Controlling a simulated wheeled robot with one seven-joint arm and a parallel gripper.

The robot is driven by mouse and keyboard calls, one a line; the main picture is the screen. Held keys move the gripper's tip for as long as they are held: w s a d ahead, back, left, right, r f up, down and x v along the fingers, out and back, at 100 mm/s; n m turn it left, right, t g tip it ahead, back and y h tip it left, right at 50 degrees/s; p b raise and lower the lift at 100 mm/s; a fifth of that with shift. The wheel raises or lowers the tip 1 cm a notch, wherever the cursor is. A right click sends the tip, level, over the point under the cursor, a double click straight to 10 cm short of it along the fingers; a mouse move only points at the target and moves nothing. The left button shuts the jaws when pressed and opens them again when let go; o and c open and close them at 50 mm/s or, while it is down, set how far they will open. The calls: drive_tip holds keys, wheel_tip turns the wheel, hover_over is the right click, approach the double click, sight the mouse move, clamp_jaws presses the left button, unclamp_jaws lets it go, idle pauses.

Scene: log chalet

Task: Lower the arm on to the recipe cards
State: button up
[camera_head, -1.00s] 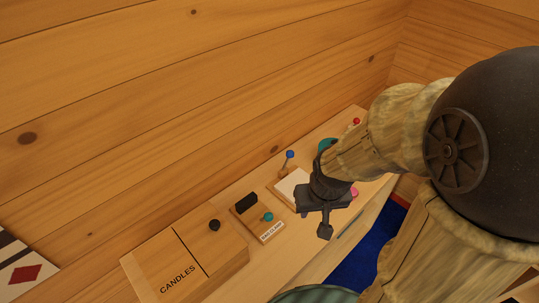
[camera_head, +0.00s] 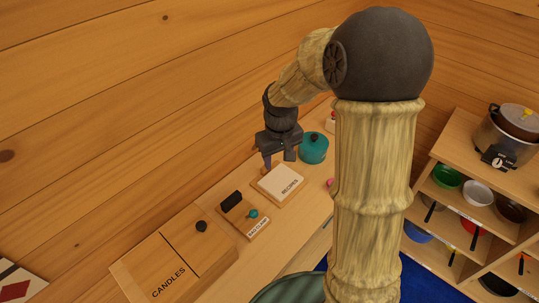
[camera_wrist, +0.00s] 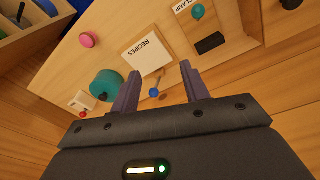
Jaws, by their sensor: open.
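The white recipe cards, marked RECIPES (camera_head: 280,182), lie on a wooden holder on the long shelf top. They also show in the wrist view (camera_wrist: 146,52), beyond my fingertips. My gripper (camera_head: 279,159) is open and empty, its fingers apart. In the head view it appears just behind and above the cards, near the log wall. In the wrist view my gripper (camera_wrist: 158,80) has a small blue ball on a thin arm (camera_wrist: 154,92) showing between its fingers. This arm's ball is hidden behind my gripper in the head view.
A teal pot (camera_head: 314,148) stands right of the cards. A wooden clamp block (camera_head: 243,213) with a black pad and teal knob lies to their left. A CANDLES box (camera_head: 175,262) is further left. Shelves with pans (camera_head: 477,193) stand at the right.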

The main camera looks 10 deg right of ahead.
drive_tip(key=w+d+n+g+p, duration=0.1)
drive_tip(key=w+d+n+p, duration=0.1)
drive_tip(key=w, duration=1.4)
drive_tip(key=shift+w+y+p, duration=0.25)
drive_tip(key=shift+y+p, duration=0.15)
drive_tip(key=shift+p, duration=0.1)
drive_tip(key=shift+f, duration=0.2)
drive_tip(key=f+p, duration=0.2)
drive_tip(key=f, duration=0.3)
drive_tip(key=f+p, duration=0.2)
drive_tip(key=f, duration=0.4)
drive_tip(key=f+p, duration=0.2)
drive_tip(key=f, duration=0.4)
drive_tip(key=shift+s+a, duration=0.2)
drive_tip(key=shift+a, duration=0.2)
clamp_jaws()
